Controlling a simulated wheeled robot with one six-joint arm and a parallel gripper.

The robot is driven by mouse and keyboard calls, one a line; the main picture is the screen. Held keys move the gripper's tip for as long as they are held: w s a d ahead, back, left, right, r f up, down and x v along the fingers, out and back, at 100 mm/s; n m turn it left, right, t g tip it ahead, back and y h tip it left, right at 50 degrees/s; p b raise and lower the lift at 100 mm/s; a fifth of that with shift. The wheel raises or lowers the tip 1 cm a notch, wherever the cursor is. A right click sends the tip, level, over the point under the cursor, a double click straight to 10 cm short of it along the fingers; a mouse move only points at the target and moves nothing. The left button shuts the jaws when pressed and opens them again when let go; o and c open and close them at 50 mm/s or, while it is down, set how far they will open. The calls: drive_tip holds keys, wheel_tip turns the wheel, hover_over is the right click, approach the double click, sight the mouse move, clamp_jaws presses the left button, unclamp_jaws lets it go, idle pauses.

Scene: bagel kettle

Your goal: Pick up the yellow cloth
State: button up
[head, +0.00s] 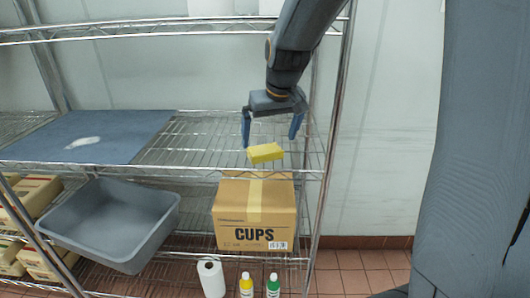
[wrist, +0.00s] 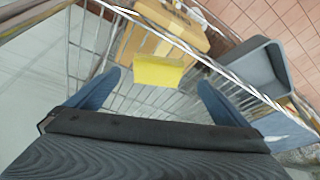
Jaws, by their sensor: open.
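The yellow cloth (head: 265,153) is a small folded yellow block lying on the wire shelf, near its front edge at the right end. It also shows in the wrist view (wrist: 158,71), beyond and between my fingertips. My gripper (head: 271,135) points down over the shelf with its blue fingers spread wide. In the wrist view the fingers (wrist: 160,78) stand apart on either side of the cloth, with gaps on both sides. Nothing is held. The exact height of the fingertips above the shelf is hard to tell.
A blue mat (head: 100,150) with a white patch lies on the same shelf, left. Below are a grey tub (head: 125,245), a CUPS box (head: 232,215), a paper roll (head: 211,277), and yellow (head: 246,287) and green (head: 273,287) bottles. A metal post (head: 330,150) stands close right; another shelf is above.

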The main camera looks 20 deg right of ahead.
sight(265, 149)
drive_tip(key=shift+w+r+p+x, duration=0.1)
drive_tip(key=shift+w+p+x, duration=0.25)
drive_tip(key=shift+x, duration=0.9)
drive_tip(key=shift+w+r+p+x, duration=0.1)
drive_tip(key=shift+p+x, duration=0.5)
drive_tip(key=shift+x, duration=0.65)
drive_tip(key=shift+w+r+p+x, duration=0.1)
drive_tip(key=shift+w+p+x, duration=0.25)
drive_tip(key=shift+x, duration=0.9)
drive_tip(key=shift+s+d, duration=0.1)
drive_tip(key=shift+d, duration=0.05)
drive_tip(key=c, duration=1.1)
drive_tip(key=shift+r, duration=0.1)
